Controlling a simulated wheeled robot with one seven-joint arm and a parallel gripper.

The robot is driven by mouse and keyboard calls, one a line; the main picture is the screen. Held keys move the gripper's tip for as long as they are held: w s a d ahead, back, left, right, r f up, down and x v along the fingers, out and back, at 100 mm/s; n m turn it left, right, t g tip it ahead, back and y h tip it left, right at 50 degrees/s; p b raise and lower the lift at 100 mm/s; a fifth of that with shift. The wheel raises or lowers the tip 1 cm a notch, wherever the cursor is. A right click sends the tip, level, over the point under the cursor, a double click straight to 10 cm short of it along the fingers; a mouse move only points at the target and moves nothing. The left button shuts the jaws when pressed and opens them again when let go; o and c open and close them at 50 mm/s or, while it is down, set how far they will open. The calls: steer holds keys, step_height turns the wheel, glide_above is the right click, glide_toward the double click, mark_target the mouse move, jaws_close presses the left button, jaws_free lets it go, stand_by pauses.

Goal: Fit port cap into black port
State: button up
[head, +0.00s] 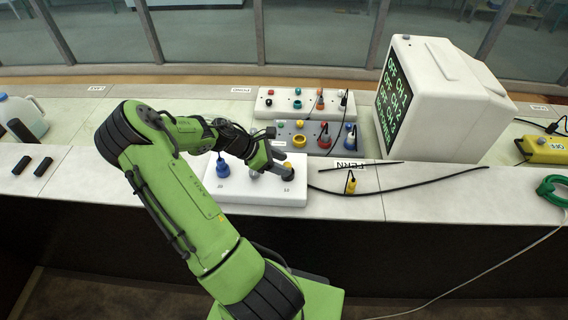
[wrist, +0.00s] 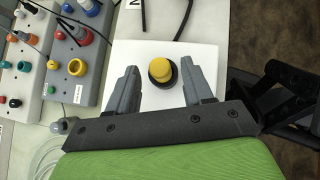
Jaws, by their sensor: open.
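A yellow round cap (wrist: 161,68) stands on a dark ring or base on a white board (wrist: 207,60); I cannot tell whether the dark part is a port or part of the cap. In the head view the cap is at the right end of the board (head: 240,199), partly hidden by my gripper (head: 281,168). In the wrist view my gripper (wrist: 159,65) is open, its fingers either side of the cap with gaps. A blue piece (head: 222,167) stands at the board's left end. I cannot single out a black port with certainty.
Behind the board are a grey panel (head: 284,127) with coloured fittings and a white panel (head: 268,108). A large white monitor (head: 440,100) stands to the right. Black cable (head: 385,187) and a yellow-tagged plug (head: 351,185) lie on the counter's right part.

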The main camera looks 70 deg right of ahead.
steer(key=v, duration=1)
steer(key=shift+w+r, duration=0.15)
